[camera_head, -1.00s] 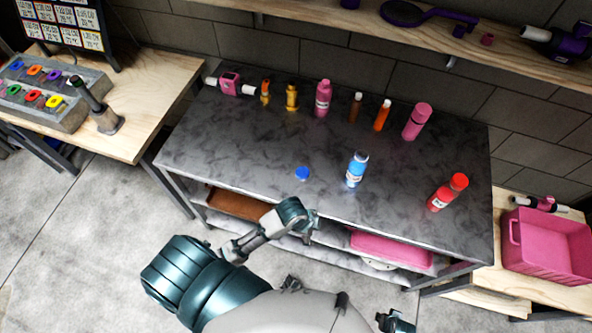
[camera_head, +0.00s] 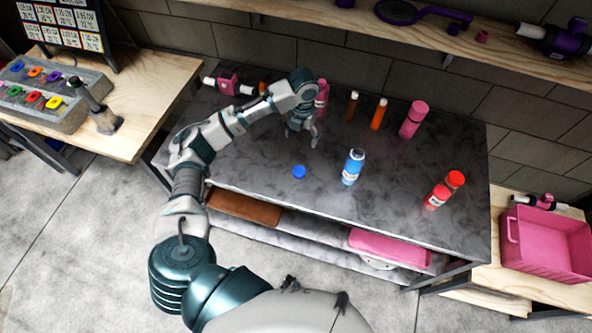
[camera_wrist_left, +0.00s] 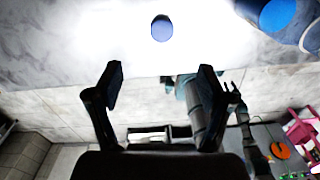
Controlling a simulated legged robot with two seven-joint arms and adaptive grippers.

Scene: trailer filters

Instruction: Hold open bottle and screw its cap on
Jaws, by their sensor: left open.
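The blue and white bottle (camera_head: 352,167) stands upright near the middle of the grey table (camera_head: 240,170). The blue cap (camera_head: 299,172) lies on the table to its left, apart from it. My left gripper (camera_head: 302,138) is open and empty above the table, behind the cap in the head view. In the left wrist view, the cap (camera_wrist_left: 161,28) is beyond the two spread fingers (camera_wrist_left: 160,82), with nothing between them. Part of the blue bottle (camera_wrist_left: 312,38) shows at the top right edge there. My right gripper is not in view.
A red bottle (camera_head: 437,197) is at the table's right. Pink (camera_head: 413,118), orange (camera_head: 379,114) and brown (camera_head: 351,106) containers stand along the back. My left arm hides part of the back left. The front middle is clear. A pink crate (camera_head: 552,244) stands at right.

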